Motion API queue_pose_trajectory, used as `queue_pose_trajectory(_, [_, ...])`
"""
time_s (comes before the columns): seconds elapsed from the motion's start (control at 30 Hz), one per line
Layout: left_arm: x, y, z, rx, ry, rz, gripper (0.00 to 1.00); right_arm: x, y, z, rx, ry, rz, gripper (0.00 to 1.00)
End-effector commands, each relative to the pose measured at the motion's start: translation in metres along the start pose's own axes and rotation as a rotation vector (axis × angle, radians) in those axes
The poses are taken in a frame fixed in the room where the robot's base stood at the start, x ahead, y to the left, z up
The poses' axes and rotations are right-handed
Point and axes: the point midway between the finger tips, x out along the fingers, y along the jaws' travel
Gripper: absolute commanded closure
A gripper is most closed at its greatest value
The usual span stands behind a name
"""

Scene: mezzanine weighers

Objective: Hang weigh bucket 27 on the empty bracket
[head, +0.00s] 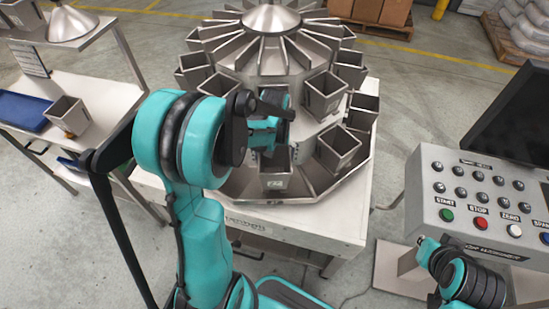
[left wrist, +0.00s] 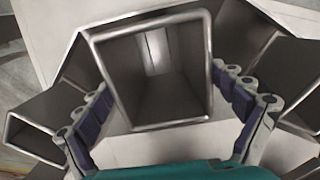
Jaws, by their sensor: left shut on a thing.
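A grey metal weigh bucket (head: 275,179) with a small front label, too small to read surely, is at the near side of the round weigher (head: 255,205). My left gripper (head: 272,143) reaches over it from behind my arm and is shut on it. In the left wrist view the bucket (left wrist: 190,95) is open end toward the camera, with the left gripper's fingers (left wrist: 160,82) on both its sides. Neighbouring buckets flank it there. The bracket behind it is hidden, so I cannot tell whether it hangs there. My right gripper (head: 427,248) shows only partly at the lower right.
Another bucket (head: 338,148) hangs close on the right of the held one. A control panel (head: 480,205) and a dark monitor (head: 515,125) stand at the right. A side table at the left bears a loose bucket (head: 69,116) and a blue item (head: 22,111).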

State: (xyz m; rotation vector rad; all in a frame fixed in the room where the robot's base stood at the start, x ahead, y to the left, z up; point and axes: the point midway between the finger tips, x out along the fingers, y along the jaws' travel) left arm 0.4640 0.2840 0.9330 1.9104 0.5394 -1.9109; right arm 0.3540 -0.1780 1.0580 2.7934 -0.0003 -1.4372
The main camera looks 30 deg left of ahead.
Motion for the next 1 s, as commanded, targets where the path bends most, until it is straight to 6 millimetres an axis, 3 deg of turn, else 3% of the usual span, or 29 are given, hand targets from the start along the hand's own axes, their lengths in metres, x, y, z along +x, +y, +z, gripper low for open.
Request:
queue_pose_trajectory(0.43, [0.009,0.0,0.0,0.0,0.0,0.0,0.65,0.006,0.0,0.005,0.0,0.0,0.0,1.0])
queue_pose_trajectory(0.47, [0.009,0.0,0.0,0.0,0.0,0.0,0.0,0.006,0.0,0.004,0.0,0.0,0.0,1.0])
queue_pose_trajectory(0.83, [0.007,0.0,0.0,0.0,0.0,0.0,0.0,0.006,0.0,0.004,0.0,0.0,0.0,1.0])
queue_pose_trajectory(1.0, [-0.013,0.0,0.0,0.0,0.0,0.0,0.0,0.006,0.0,0.004,0.0,0.0,0.0,1.0])
